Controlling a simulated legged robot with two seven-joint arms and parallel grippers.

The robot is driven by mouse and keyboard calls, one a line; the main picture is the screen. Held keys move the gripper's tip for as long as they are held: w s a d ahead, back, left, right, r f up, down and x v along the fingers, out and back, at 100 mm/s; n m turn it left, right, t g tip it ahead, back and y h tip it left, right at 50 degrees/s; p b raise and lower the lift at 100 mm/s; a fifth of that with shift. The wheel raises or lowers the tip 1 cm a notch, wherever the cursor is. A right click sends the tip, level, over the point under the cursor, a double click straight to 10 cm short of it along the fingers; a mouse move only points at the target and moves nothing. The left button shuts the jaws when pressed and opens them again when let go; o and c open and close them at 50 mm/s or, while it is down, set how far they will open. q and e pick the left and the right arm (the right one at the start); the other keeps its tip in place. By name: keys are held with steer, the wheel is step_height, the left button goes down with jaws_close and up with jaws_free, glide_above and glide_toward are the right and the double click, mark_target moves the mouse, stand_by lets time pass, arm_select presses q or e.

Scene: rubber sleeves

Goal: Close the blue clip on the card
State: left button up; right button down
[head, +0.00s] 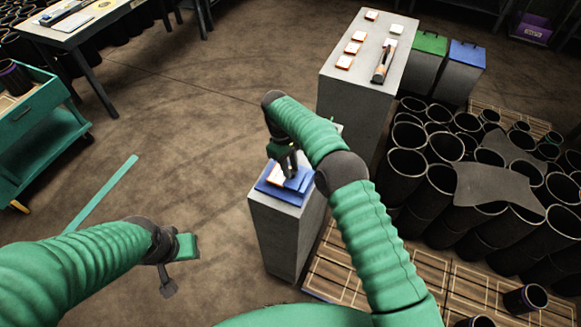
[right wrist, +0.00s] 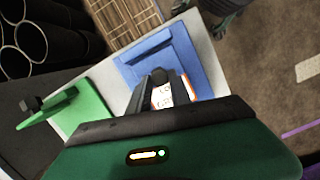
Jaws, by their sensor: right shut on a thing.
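A blue clip (head: 297,182) with a flat blue base lies on top of a low grey pedestal (head: 290,225) in the head view. The right wrist view shows its blue plate and raised bar (right wrist: 155,48). A white card with an orange edge (head: 276,174) is at the clip; in the right wrist view, the card (right wrist: 163,97) shows between my fingers. My right gripper (head: 286,163) is over the clip, its fingers (right wrist: 163,88) pointing down, and appears shut on the card. The fingers hide part of the card and clip. My left gripper (head: 180,268) hangs low at left, away from the pedestal; its jaw opening is unclear.
A green clip (right wrist: 70,108) with a black knob stands beside the blue one. A taller grey pedestal (head: 345,95) behind bears several cards and a dark tool (head: 383,62). Black tubes (head: 440,185) crowd the right.

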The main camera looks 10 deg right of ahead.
steer(key=shift+s+f, duration=0.1)
steer(key=shift+f, duration=0.1)
steer(key=c, duration=1.4)
jaws_free()
steer(key=shift+o, duration=1.1)
steer(key=shift+w, duration=0.2)
arm_select(q)
steer(key=shift+w+f, duration=0.1)
steer(key=shift+w, duration=0.1)
